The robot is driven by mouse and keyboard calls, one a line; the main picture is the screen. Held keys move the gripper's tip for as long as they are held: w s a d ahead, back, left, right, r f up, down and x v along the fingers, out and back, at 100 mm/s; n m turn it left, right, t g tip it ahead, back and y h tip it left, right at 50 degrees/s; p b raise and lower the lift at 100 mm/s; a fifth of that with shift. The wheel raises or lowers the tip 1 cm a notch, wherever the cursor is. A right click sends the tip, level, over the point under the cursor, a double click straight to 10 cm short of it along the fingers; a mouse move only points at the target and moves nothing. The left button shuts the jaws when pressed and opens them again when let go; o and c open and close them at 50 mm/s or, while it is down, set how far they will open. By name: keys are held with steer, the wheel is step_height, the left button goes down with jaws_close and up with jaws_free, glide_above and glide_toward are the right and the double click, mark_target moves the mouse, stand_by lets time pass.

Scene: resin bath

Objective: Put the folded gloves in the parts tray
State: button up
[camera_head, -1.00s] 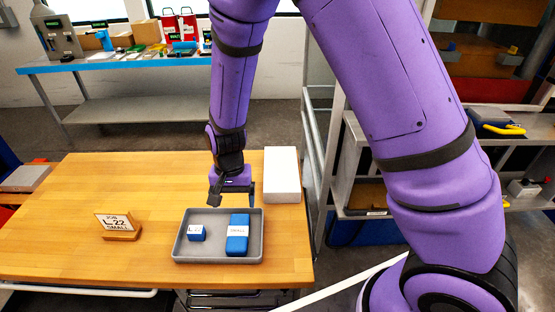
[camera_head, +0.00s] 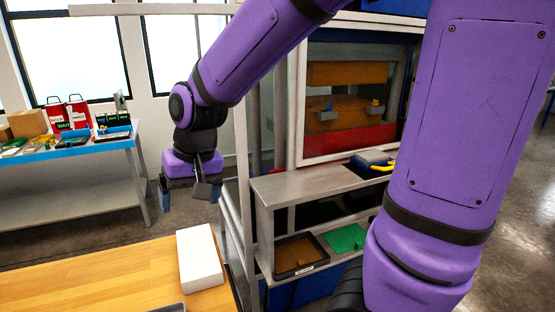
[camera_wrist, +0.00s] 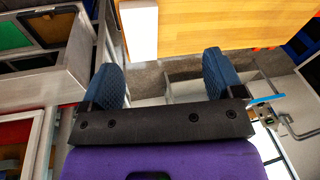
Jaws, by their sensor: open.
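My gripper (camera_head: 190,197) is open and empty, raised in the air beyond the far edge of the wooden table. In the wrist view its two blue-padded fingers stand wide apart, with nothing between them (camera_wrist: 165,82). Only a sliver of the grey tray (camera_head: 170,307) shows at the bottom edge of the head view; its contents are out of frame. I cannot pick out the folded gloves in either current view.
A white block (camera_head: 200,257) lies on the wooden table (camera_head: 110,275). A grey shelf unit (camera_head: 300,185) to the right holds a brown-lined bin (camera_head: 300,256), a green-lined bin (camera_head: 345,239) and a blue thing with yellow handles (camera_head: 372,162). A blue-edged bench (camera_head: 70,150) stands back left.

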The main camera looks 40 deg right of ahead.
steer(key=s+d+r+t+h, duration=0.1)
steer(key=s+d+r, duration=0.3)
steer(key=s, duration=0.3)
steer(key=s+d+r+n+t, duration=0.1)
steer(key=s+d+r+t, duration=0.1)
steer(key=s+d+r, duration=0.3)
steer(key=shift+s+d+r+n+h, duration=0.15)
steer(key=shift+s+r+n+h, duration=0.2)
steer(key=shift+s, duration=0.9)
steer(key=shift+f, duration=0.1)
